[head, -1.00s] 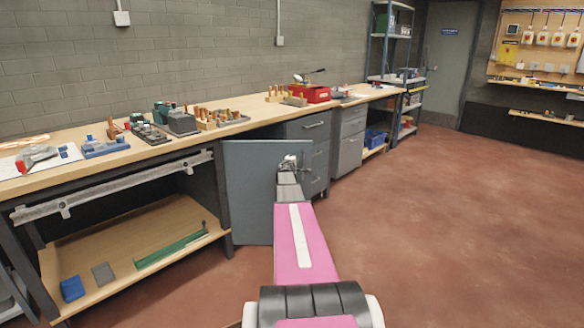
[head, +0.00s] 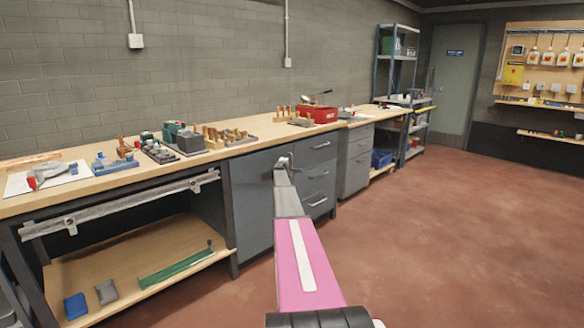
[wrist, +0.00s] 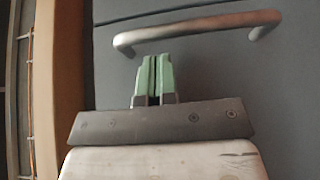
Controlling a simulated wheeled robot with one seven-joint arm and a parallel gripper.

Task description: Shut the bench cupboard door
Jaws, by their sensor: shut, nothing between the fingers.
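The bench cupboard door (head: 250,205) is a flat grey panel under the bench, left of the drawers. In the head view it looks about flush with the cabinet front; a small remaining gap cannot be ruled out. Its metal bar handle (wrist: 200,28) shows in the wrist view, just beyond my fingertips. My gripper (wrist: 153,78) has its green fingers together and empty, pointing at the grey door face beside the handle. Whether the tips touch the door I cannot tell. In the head view my gripper (head: 284,165) and arm cover part of the door's right side.
Grey drawers (head: 318,170) with bar handles stand right of the door. The wooden benchtop (head: 110,185) above carries tools, blocks and a red box (head: 318,114). An open lower shelf (head: 120,262) lies to the left. The red-brown floor (head: 440,240) on the right is clear.

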